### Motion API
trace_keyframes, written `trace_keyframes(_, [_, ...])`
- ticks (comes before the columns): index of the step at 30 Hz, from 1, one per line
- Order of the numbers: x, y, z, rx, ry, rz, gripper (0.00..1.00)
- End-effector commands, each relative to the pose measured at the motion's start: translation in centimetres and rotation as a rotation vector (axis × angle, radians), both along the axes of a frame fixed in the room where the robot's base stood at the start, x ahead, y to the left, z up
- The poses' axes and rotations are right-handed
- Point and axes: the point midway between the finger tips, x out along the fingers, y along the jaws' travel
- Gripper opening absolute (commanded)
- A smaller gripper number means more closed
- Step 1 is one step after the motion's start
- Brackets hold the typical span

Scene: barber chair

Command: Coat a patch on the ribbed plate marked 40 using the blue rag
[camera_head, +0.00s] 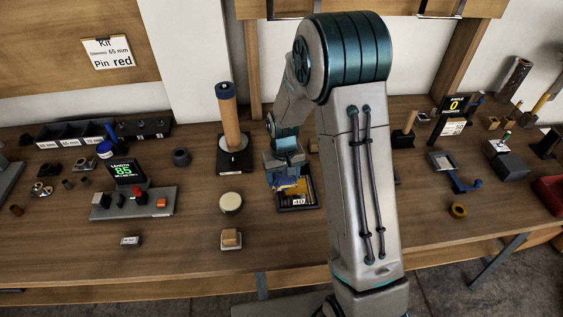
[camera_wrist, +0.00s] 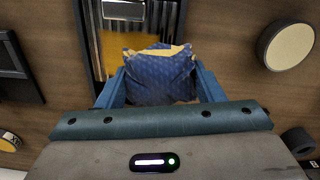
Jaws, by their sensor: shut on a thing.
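The ribbed plate marked 40 (camera_head: 299,201) lies in a dark frame on the bench, partly hidden by my arm and gripper. In the wrist view the plate (camera_wrist: 97,22) shows metal ribs, a pale label at the top and an amber area (camera_wrist: 117,55) beside the rag. My gripper (camera_wrist: 160,80) is shut on the blue rag (camera_wrist: 158,75), a bunched cloth with a yellowish edge. The rag is over the plate; I cannot tell whether it touches. In the head view my gripper (camera_head: 287,178) hangs over the plate's far part.
A cream round tin (camera_head: 231,202) stands left of the plate, with a wooden block (camera_head: 231,237) in front of it. A tall wooden roller on a black base (camera_head: 236,160) stands behind left. A display reading 85 (camera_head: 124,171) is farther left. The front bench edge is mostly clear.

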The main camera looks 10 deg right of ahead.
Motion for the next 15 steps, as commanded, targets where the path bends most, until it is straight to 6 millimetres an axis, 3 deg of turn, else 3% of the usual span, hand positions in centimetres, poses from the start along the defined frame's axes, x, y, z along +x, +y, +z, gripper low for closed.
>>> trace_keyframes(15, [-0.1,0.0,4.8,0.000,0.003,0.001,0.40])
